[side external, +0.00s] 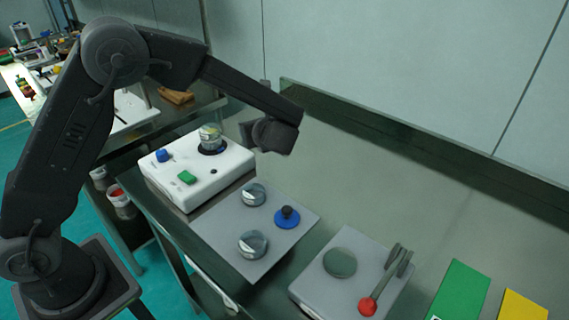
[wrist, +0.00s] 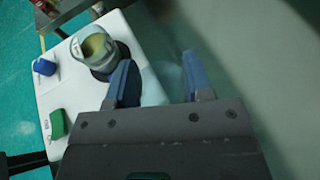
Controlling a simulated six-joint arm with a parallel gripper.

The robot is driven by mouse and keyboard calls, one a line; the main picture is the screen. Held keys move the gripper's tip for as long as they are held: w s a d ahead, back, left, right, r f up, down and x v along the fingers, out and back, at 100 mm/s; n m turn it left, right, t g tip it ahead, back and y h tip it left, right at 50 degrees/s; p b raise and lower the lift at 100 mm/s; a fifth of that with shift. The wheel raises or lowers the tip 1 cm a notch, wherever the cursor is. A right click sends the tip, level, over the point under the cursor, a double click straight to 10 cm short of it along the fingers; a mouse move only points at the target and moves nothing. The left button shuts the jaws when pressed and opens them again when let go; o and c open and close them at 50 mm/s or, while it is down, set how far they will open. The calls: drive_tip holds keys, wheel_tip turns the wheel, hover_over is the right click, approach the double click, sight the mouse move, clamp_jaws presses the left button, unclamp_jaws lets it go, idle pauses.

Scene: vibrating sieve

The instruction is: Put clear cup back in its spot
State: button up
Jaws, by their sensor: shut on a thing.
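My gripper (wrist: 160,80) has its two blue fingers apart with a faint, see-through shape between them, which I take to be the clear cup (wrist: 168,82). Its outline is hard to make out. In the side external view my gripper (side external: 250,133) is in the air, just right of the white sieve machine (side external: 187,197), and the held cup cannot be made out. A round container with yellowish contents (side external: 210,136) sits on the machine's black disc; it also shows in the wrist view (wrist: 95,48), left of the fingers. A bare round grey-green spot (side external: 340,263) shows on the right-hand plate (side external: 320,292).
A grey plate (side external: 222,233) holds two round metallic pieces (side external: 253,194) and a blue disc with a black knob (side external: 287,218). A red-knobbed tool (side external: 368,305) leans on a forked holder (side external: 400,262) at right. Green (side external: 460,290) and yellow (side external: 522,305) mats lie farther right.

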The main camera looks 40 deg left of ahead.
hover_over(286, 172)
wheel_tip(286, 172, down, 5)
drive_tip(key=shift+s, duration=0.1)
drive_tip(key=shift+f, duration=2)
drive_tip(key=o, duration=0.9)
drive_tip(key=shift+f, duration=0.15)
